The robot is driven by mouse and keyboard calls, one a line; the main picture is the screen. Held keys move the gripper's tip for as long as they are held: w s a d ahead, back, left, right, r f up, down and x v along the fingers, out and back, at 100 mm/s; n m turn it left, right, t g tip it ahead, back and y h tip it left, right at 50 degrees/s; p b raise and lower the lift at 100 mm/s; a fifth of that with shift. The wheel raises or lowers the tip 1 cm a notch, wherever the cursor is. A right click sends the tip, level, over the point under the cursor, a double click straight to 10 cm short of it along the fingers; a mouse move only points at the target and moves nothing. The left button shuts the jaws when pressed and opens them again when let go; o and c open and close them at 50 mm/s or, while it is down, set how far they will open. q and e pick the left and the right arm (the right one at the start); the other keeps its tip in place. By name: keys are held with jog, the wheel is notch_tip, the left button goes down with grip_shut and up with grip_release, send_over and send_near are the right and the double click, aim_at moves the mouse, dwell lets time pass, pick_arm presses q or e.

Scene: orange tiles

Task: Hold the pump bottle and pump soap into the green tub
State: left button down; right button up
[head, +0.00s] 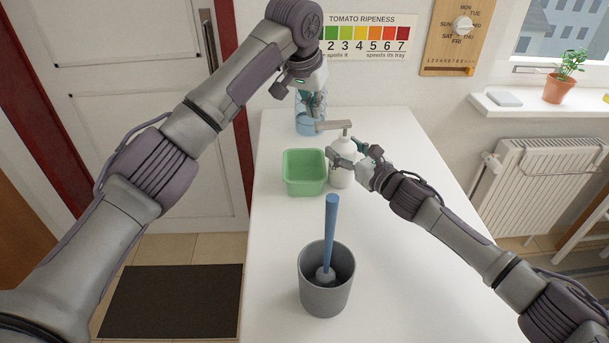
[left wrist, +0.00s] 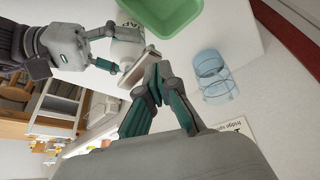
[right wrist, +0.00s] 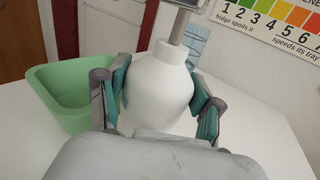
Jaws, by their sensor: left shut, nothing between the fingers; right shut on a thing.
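The white pump bottle (head: 342,172) stands upright on the white table, its flat grey pump head (head: 334,125) pointing left. My right gripper (head: 349,154) is shut on the bottle's body; the right wrist view shows a finger on each side of the bottle (right wrist: 158,92). The green tub (head: 304,190) stands just left of the bottle. It also shows in the left wrist view (left wrist: 166,12). My left gripper (head: 317,113) is shut and empty, above and behind the pump head. In the left wrist view its fingertips (left wrist: 158,70) are close to the pump head; I cannot tell whether they touch.
A clear blue container (head: 305,127) stands behind the tub, near the left gripper; it shows in the left wrist view (left wrist: 212,75). A grey bin (head: 326,301) with a blue-handled tool (head: 330,232) stands at the front. The table right of the bin is clear.

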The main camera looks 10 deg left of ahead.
pick_arm(q)
jog(key=shift+r, duration=2.95)
pick_arm(e)
jog(key=o, duration=1.4)
jog(key=shift+c, duration=0.2)
jog(key=shift+s+d, duration=0.1)
jog(key=v, duration=1.1)
jog(key=shift+s+d, duration=0.25)
